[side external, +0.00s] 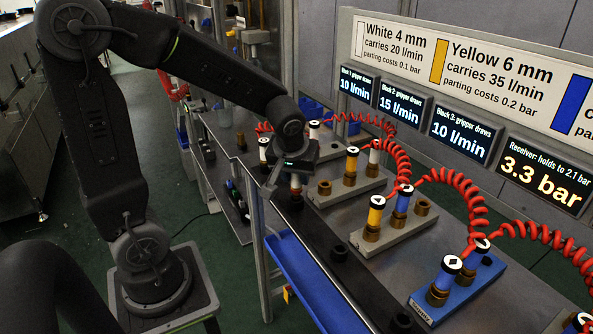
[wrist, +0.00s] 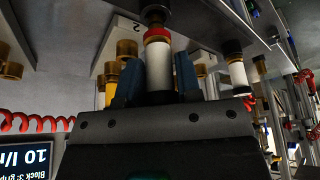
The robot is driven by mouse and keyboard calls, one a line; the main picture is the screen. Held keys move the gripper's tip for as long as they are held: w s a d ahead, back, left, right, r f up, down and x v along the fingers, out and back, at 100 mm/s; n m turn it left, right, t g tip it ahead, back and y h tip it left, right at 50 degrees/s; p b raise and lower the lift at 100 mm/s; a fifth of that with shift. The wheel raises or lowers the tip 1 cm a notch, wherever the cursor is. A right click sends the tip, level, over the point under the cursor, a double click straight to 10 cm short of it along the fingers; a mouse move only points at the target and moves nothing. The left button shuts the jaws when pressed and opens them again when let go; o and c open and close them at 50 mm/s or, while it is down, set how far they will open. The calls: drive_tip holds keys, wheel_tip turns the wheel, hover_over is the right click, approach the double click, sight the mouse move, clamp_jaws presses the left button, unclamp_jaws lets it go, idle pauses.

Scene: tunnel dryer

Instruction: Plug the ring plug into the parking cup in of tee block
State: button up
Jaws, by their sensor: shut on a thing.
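My gripper (wrist: 157,82) is shut on a white plug (wrist: 159,68) with a red band and brass end, between its two blue fingers. No ring mark shows on it. In the side view my gripper (side external: 284,186) is over the dark rail, with the held plug (side external: 295,184) upright just above or at a black parking cup (side external: 296,202). In the wrist view the plug's brass end is close to a dark cup (wrist: 152,15); I cannot tell whether it is inside. The grey tee block (side external: 345,188) beside it has an empty brass cup (side external: 325,188) and plugs in others.
Another grey block (side external: 395,235) and a blue receiver block (side external: 458,290) hold plugs on red coiled hoses (side external: 455,190). A further black cup (side external: 339,251) on the rail is empty. A blue tray (side external: 300,280) lies below the rail. Display screens (side external: 460,134) line the back.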

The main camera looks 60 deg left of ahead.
drive_tip(key=shift+f, duration=0.95)
drive_tip(key=o, duration=1.1)
drive_tip(key=v, duration=1.4)
drive_tip(key=shift+f, duration=0.1)
drive_tip(key=s+d+m+h, duration=0.1)
drive_tip(key=s+d+m, duration=0.1)
drive_tip(key=s+m, duration=0.1)
drive_tip(key=s+d+f+m+t+h, duration=0.1)
drive_tip(key=s+d+m, duration=0.1)
drive_tip(key=s+m, duration=0.1)
drive_tip(key=s+d+m+t+h, duration=0.1)
drive_tip(key=s+d+m, duration=0.1)
drive_tip(key=shift+s+f+m, duration=0.4)
